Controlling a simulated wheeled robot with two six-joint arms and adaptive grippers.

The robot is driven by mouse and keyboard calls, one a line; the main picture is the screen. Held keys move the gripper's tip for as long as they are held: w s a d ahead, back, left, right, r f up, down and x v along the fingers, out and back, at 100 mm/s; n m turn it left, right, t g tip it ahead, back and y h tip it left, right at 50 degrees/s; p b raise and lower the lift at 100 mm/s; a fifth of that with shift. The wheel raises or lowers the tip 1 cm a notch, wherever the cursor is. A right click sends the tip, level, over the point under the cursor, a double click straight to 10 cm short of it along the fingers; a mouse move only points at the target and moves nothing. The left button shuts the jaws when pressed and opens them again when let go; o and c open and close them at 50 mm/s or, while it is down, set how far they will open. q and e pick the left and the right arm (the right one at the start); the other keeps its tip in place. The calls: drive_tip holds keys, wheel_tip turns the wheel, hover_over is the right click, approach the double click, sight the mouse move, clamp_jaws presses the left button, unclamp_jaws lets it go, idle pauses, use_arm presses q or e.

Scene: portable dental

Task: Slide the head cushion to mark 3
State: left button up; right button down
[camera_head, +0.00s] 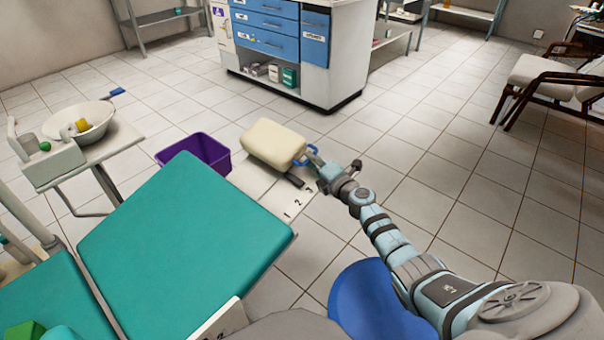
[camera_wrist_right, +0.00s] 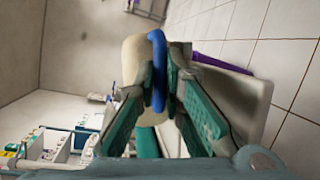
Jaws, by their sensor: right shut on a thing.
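The cream head cushion (camera_head: 272,143) sits at the far end of the white slide plate (camera_head: 262,190), beyond the teal backrest (camera_head: 185,225). The plate carries the marks 1, 2 and 3 (camera_head: 309,191), with 3 farthest out. A blue loop handle (camera_head: 312,154) is on the cushion's right end. My right gripper (camera_head: 318,162) is shut on this handle. The right wrist view shows the blue handle (camera_wrist_right: 158,70) between the fingers, with the cushion (camera_wrist_right: 133,62) behind it. A dark pointer near the cushion lies close to mark 3; I cannot tell its exact alignment. My left gripper is not in view.
A purple bin (camera_head: 194,152) stands on the floor left of the cushion. A basin (camera_head: 82,122) on a side table is at the left. A blue round seat (camera_head: 375,300) is near my right arm. A drawer cabinet (camera_head: 290,50) stands behind, with open floor between.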

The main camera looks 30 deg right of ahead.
drive_tip(key=shift+d+r, duration=0.15)
drive_tip(key=shift+r, duration=0.1)
drive_tip(key=c, duration=1.8)
unclamp_jaws()
drive_tip(key=shift+d, duration=0.1)
drive_tip(key=shift+o, duration=0.6)
drive_tip(key=shift+f, duration=0.15)
drive_tip(key=s, duration=0.7)
drive_tip(key=shift+s+r, duration=0.2)
drive_tip(key=shift+r, duration=0.25)
